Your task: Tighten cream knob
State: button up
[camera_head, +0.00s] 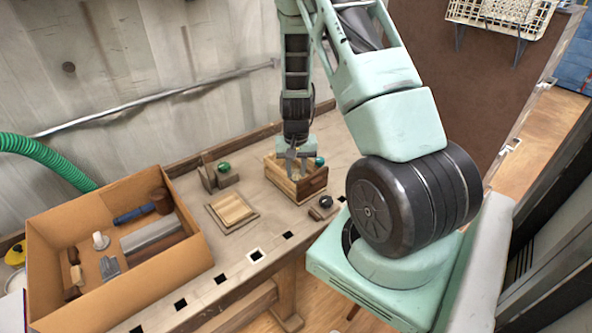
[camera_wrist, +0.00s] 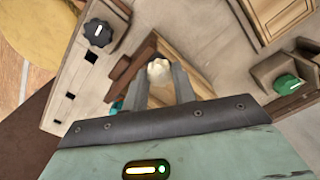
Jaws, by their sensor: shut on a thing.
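The cream knob (camera_wrist: 158,72) shows in the wrist view between the two fingers of my gripper (camera_wrist: 160,82). My gripper is shut on it, one finger at each side. In the head view my gripper (camera_head: 292,165) points down over a wooden box (camera_head: 283,187) on the workbench. The knob is mostly hidden there by the fingers. The wrist view does not show the knob's base clearly, so I cannot tell how far it is screwed in.
A teal knob (camera_head: 319,161) is beside the gripper. A green knob (camera_head: 223,167) and a black knob (camera_head: 326,202) sit on wooden blocks nearby. A flat wooden panel (camera_head: 232,209) lies on the bench. A cardboard box (camera_head: 186,261) with several items stands at left.

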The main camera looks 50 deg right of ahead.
aim_at(296, 172)
jog(key=m, duration=0.5)
jog(key=shift+m, duration=0.4)
dwell(0.4)
jog(key=o, duration=1)
jog(key=shift+r, duration=0.15)
notch_tip(296, 172, up, 17)
jog(key=shift+b, duration=0.35)
jog(key=shift+r, duration=0.1)
